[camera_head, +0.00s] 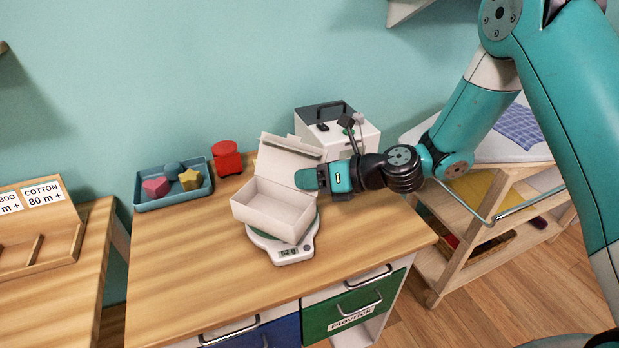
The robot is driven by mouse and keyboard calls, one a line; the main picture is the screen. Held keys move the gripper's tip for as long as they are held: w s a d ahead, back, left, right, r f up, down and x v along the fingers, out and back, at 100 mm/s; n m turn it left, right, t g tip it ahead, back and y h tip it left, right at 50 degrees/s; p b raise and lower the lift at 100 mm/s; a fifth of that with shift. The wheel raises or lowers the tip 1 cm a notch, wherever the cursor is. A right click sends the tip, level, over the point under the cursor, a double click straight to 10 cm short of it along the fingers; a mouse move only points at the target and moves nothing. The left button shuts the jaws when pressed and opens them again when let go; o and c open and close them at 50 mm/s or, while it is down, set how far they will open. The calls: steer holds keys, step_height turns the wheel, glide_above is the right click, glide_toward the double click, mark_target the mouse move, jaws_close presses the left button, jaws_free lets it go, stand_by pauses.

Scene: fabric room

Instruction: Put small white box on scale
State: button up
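The small white box (270,212) has its lid (283,160) raised at the back, and its open inside looks empty. It sits over the white scale (290,256), hiding most of the green-edged plate, and looks slightly tilted. The scale's display seems to read 62 g. My gripper (308,179) comes in from the right, with its teal fingertips at the box's right rear edge, by the lid's base. The fingers overlap in this view, so I cannot tell whether they are closed on the box wall or only beside it.
A blue-grey tray (147,206) with several small shapes and a red container (227,158) stand left of the box. A white machine with a dark top (311,143) is behind it. The wooden desk (190,270) is clear at front left. A wooden shelf cart (447,277) stands to the right.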

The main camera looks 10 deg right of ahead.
steer(key=v, duration=1.2)
steer(key=s+a+r+n+g+h, duration=0.4)
steer(key=s+n, duration=0.6)
steer(key=n, duration=0.8)
steer(key=s+d+r+n+h, duration=0.1)
steer(key=s+r+n+h, duration=0.1)
steer(key=s+n, duration=0.4)
steer(key=s+d+r+n+g+h, duration=0.1)
steer(key=s+d+r+n+h, duration=0.1)
steer(key=s+n, duration=0.4)
steer(key=r+n, duration=0.1)
steer(key=n, duration=0.4)
steer(key=shift+r+n+h, duration=0.25)
steer(key=shift+n+h, duration=0.05)
steer(key=shift+n, duration=0.1)
steer(key=shift+a, duration=0.1)
